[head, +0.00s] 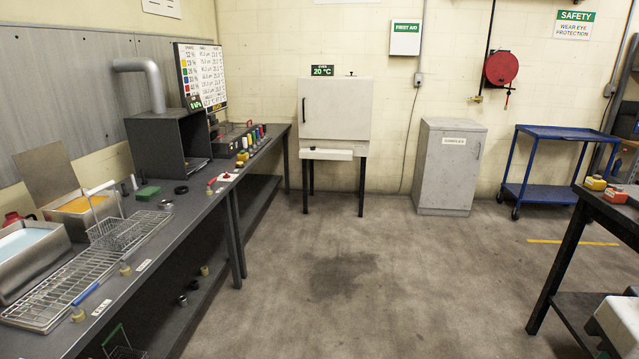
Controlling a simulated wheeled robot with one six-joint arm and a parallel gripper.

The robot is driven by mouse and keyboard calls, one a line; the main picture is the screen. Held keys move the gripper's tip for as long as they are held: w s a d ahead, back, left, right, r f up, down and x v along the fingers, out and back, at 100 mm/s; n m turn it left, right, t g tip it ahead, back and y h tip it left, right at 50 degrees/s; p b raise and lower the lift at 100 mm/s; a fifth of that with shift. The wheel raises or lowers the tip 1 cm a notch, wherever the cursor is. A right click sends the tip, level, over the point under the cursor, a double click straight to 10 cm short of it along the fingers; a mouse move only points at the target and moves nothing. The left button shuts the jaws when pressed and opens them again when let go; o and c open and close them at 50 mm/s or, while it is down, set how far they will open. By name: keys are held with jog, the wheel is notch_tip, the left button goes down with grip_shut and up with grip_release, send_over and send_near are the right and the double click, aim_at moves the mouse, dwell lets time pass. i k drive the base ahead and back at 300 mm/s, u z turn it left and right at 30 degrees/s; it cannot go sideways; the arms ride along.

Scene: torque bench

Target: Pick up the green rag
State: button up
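A small dark green folded thing (147,193) lies on the left bench (190,222), right of the wire basket and near the dark box. It looks like it may be the green rag, but it is too small to be sure whether it is cloth. My gripper is not in view.
A wire basket (115,234), a wire rack (62,290), a tray of blue liquid (25,245) and several small rings crowd the left bench. A dark hood with a duct (170,145) stands behind. The concrete floor (400,270) between the benches is clear. A dark table (560,250) stands at right.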

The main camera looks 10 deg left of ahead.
aim_at(149, 194)
jog(key=u, duration=0.05)
jog(key=i, duration=1.9)
jog(key=u, duration=0.7)
jog(key=i, duration=1.85)
jog(key=u, duration=1.5)
jog(key=i, duration=1.15)
jog(key=u, duration=0.45)
